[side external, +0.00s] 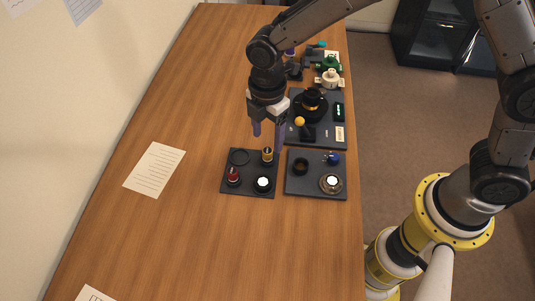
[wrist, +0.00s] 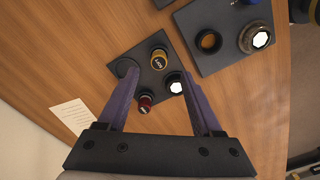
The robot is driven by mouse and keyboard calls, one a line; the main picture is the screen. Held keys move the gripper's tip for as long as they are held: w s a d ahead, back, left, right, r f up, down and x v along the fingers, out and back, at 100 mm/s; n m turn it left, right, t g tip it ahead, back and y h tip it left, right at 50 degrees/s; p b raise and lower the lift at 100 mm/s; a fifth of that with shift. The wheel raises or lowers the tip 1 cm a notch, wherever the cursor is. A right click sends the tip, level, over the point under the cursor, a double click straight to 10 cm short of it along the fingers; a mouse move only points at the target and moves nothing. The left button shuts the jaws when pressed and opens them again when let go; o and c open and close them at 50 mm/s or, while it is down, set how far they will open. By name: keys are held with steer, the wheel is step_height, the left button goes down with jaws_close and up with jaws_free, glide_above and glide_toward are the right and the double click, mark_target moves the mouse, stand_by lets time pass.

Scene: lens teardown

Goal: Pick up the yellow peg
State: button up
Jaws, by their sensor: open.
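The yellow peg (side external: 267,155) stands upright on the small dark tray (side external: 250,188), near its back right corner in the side view. It has a yellow body and a dark top. In the wrist view the yellow peg (wrist: 158,61) shows ahead of and between the fingers, with nothing touching it. My gripper (side external: 268,137) is open and empty above the back edge of that tray. Its two purple fingers also show in the wrist view (wrist: 160,85), spread wide apart.
The same tray holds a red peg (side external: 233,177), a white-topped round part (side external: 263,183) and a dark ring (side external: 239,157). A second tray (side external: 312,193) beside it holds a blue part (side external: 333,158) and lens pieces. A larger tray (side external: 340,118) lies behind. The table's left side is mostly clear.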

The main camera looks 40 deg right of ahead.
mark_target(267, 150)
steer(key=shift+w+d+f, duration=0.1)
steer(key=shift+f, duration=2.55)
jaws_close()
